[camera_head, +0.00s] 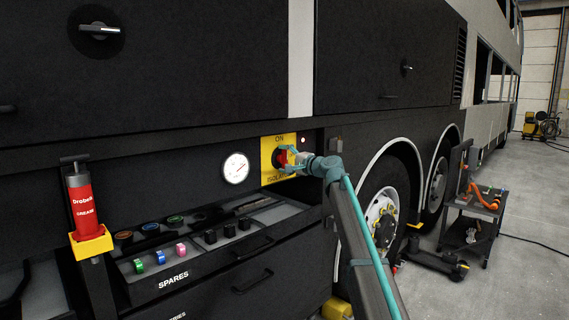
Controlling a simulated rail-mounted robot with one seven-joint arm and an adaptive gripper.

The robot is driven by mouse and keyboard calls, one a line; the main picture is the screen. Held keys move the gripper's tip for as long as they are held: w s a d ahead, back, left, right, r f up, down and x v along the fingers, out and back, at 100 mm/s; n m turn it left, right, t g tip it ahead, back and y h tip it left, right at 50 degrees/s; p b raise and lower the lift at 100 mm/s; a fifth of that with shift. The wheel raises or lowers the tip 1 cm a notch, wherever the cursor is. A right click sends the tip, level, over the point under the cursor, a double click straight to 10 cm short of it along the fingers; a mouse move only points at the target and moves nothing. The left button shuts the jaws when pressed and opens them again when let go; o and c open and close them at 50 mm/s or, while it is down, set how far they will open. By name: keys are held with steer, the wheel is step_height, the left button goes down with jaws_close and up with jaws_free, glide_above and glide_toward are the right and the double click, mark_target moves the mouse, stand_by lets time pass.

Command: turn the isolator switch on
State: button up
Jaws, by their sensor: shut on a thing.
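The isolator switch has a red knob (281,157) on a yellow panel (267,177) marked ON at the top and ISOLATOR at the bottom. The panel sits in the dark side of the coach, right of a round white gauge. My gripper (287,156) reaches in from the right and is shut on the red knob. The fingers and wrist hide much of the knob, so I cannot tell its exact angle.
A spares drawer (184,280) with small coloured parts stands open below left. A red grease canister (83,205) is at the left. The coach wheel (384,217) is right of my arm. A tool cart (471,222) stands further right on open floor.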

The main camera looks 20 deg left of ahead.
stand_by(0.3)
steer(key=o, duration=1.1)
steer(key=shift+d, duration=0.1)
steer(key=v, duration=1.2)
